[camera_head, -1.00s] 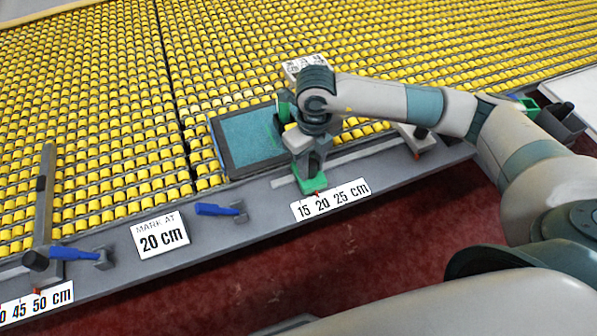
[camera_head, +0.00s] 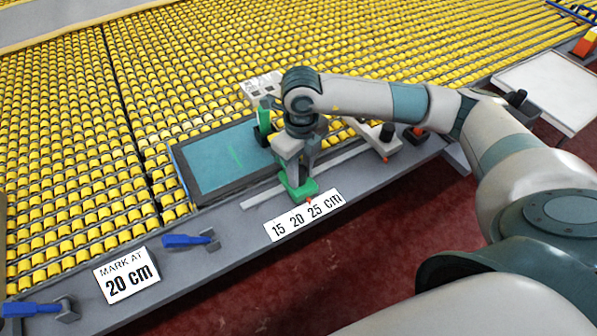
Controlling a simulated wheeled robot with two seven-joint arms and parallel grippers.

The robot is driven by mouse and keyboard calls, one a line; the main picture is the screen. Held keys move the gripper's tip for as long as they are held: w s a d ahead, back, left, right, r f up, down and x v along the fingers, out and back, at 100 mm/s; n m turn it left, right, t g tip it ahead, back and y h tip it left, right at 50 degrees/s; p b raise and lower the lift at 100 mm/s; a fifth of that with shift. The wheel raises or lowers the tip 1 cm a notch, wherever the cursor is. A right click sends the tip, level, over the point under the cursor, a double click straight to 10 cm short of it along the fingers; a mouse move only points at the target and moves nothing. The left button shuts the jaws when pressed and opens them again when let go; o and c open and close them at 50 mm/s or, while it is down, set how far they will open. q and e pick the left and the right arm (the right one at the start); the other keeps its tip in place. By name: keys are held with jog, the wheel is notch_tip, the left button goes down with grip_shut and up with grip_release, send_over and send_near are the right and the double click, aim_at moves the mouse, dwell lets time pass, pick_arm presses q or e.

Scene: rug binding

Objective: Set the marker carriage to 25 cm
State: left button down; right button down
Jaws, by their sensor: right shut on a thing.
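The marker carriage (camera_head: 300,190) is a green block on a pale rail along the grey table edge. Its small red pointer (camera_head: 309,201) stands close to the 25 on the scale label (camera_head: 305,215), which reads 15, 20, 25 cm. My right gripper (camera_head: 297,174) points down and is shut on the carriage from above; its fingers hide part of the carriage's top. A sign (camera_head: 127,275) to the left reads "MARK AT 20 cm". My left gripper is not in view.
A teal panel with a dark frame (camera_head: 222,161) lies behind and left of the rail. Blue-handled levers (camera_head: 187,240) stand on the edge at left. A black knob (camera_head: 386,132) stands right of the rail. Yellow rollers fill the back.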

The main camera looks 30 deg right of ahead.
jog(key=c, duration=1.4)
grip_release()
jog(key=shift+w+d+r, duration=0.1)
jog(key=shift+d, duration=0.15)
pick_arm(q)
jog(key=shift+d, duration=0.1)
pick_arm(e)
jog(key=shift+o, duration=0.2)
jog(key=shift+d, duration=0.15)
jog(key=shift+a+r, duration=0.2)
jog(key=shift+r, duration=0.4)
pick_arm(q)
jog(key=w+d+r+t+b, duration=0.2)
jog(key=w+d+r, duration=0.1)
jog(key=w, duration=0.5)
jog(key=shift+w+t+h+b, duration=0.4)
pick_arm(e)
notch_tip(320, 180, up, 16)
jog(key=shift+d, duration=0.2)
